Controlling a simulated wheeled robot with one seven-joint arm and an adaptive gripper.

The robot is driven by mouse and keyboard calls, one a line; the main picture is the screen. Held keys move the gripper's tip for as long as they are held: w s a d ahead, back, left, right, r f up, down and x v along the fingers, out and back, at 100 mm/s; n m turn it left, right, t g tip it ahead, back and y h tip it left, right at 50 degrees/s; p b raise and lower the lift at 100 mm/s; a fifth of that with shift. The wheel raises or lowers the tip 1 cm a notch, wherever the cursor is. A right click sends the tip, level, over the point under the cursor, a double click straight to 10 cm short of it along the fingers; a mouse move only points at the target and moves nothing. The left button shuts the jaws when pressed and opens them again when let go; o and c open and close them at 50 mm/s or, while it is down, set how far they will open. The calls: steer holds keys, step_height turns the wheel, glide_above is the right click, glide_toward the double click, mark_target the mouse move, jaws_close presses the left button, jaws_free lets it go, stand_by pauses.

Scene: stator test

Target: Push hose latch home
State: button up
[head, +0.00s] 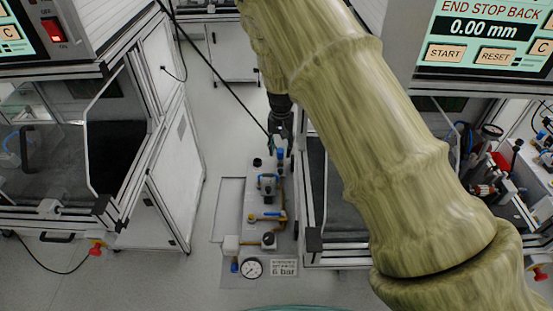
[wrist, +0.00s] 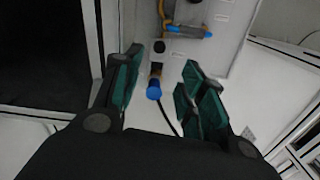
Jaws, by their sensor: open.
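My gripper (head: 279,140) hangs over the far end of a pale pipework panel (head: 232,205) in the head view. In the wrist view my gripper (wrist: 163,80) is open, with green pads on dark fingers and nothing held. A blue cap on a brass fitting (wrist: 154,89) shows between and beyond the fingers, apart from them as far as I can tell. A blue part (head: 280,154) shows just below the fingertips in the head view. I cannot tell for sure which part is the hose latch.
The panel bears a black knob (wrist: 160,47), blue-handled valves (head: 268,216) and a pressure gauge (head: 252,268). A thin black cable (wrist: 171,121) runs past the fingers. White cabinets (head: 165,130) stand left, another bench right. Grey floor lies free left of the panel.

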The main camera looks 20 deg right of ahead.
mark_target(281, 170)
steer(key=shift+s+f+p, duration=0.25)
steer(key=shift+f+p, duration=0.1)
steer(key=shift+f, duration=0.2)
steer(key=shift+s+f+p, duration=0.25)
steer(key=shift+f+p, duration=0.1)
steer(key=shift+f, duration=0.2)
steer(key=f, duration=0.1)
steer(key=f+p, duration=0.1)
steer(key=f, duration=0.2)
steer(key=shift+w+f, duration=0.35)
steer(key=shift+f, duration=0.05)
steer(key=shift+s+f+p, duration=0.15)
steer(key=shift+f+p, duration=0.3)
steer(key=shift+f, duration=1.1)
jaws_close()
